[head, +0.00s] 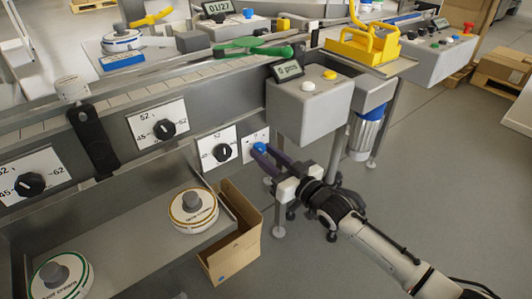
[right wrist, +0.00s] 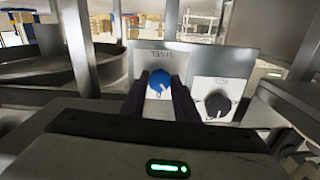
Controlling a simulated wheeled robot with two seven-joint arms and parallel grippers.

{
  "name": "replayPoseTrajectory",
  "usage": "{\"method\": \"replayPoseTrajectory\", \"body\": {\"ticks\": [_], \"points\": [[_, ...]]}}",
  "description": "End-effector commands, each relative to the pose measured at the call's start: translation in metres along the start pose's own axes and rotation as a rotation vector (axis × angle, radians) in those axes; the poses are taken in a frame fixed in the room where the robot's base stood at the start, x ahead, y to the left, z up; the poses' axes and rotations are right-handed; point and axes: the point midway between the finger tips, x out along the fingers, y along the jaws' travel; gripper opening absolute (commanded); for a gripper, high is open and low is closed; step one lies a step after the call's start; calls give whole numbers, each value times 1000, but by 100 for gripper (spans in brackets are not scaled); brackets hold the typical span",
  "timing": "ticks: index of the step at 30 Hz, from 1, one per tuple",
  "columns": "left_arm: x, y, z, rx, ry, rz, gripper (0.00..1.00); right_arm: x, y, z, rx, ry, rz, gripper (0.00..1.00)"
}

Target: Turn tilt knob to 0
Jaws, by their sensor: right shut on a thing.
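A blue knob (head: 260,148) sits on a small white dial plate (head: 248,143) on the front of the machine. My right gripper (head: 266,156) is at this knob, with its dark fingers shut on it. In the right wrist view, the blue knob (right wrist: 159,80) shows between the two fingers (right wrist: 160,98), with a white pointer mark toward its lower edge. The plate lettering above it reads something like "LEVEL"; the scale is too small or hidden to read. My left gripper is not in view.
A black knob (head: 222,152) on its own plate is close beside the blue one, and also shows in the right wrist view (right wrist: 217,104). More black knobs (head: 165,129) are further left. A grey control box (head: 312,108) overhangs above. An open cardboard box (head: 240,246) stands below.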

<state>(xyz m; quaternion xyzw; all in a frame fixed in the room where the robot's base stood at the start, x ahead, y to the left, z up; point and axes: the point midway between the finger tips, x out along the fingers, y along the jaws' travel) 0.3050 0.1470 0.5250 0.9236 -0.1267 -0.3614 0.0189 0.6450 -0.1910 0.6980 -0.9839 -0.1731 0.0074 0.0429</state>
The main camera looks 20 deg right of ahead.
Motion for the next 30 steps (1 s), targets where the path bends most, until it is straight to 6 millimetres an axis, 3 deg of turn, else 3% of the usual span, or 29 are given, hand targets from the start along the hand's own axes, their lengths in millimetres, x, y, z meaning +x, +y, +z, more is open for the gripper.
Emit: {"method": "replayPoseTrajectory", "body": {"ticks": [18,30], "points": [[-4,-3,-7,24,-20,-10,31,0,-1,0,468,-1,0,5],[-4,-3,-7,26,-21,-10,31,0,-1,0,630,-2,0,5]]}}
